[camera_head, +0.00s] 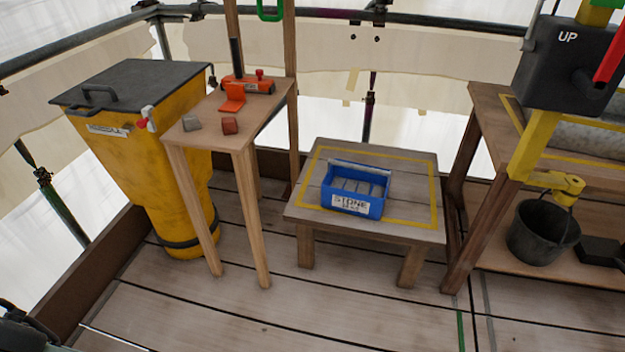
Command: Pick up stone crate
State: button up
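The stone crate (374,207) is a small blue open box with a white label reading "STONE" on its front. It holds several grey blocks, and a light bar runs along its back top edge. It stands upright on a low wooden table (415,229), inside a yellow outline marked on the top. My gripper is not clearly in view. A dark part at the bottom left corner is cut off by the frame, and I cannot tell what it is.
Left of the table stands a tall narrow stand (185,137) with small red and grey pieces and an orange tool. A yellow bin (130,160) is beside it. Right are a workbench (484,110), a black bucket (541,236) and a hanging "UP" box (566,65). The front floor is clear.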

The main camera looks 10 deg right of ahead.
aim_at(348, 186)
jog(key=z, duration=0.6)
jog(key=i+l, duration=0.25)
jog(key=i, duration=0.25)
jog(key=i+l+z, duration=0.1)
jog(key=i+l, duration=0.15)
jog(key=i, duration=0.2)
jog(key=i+l, duration=0.25)
jog(key=i, duration=0.25)
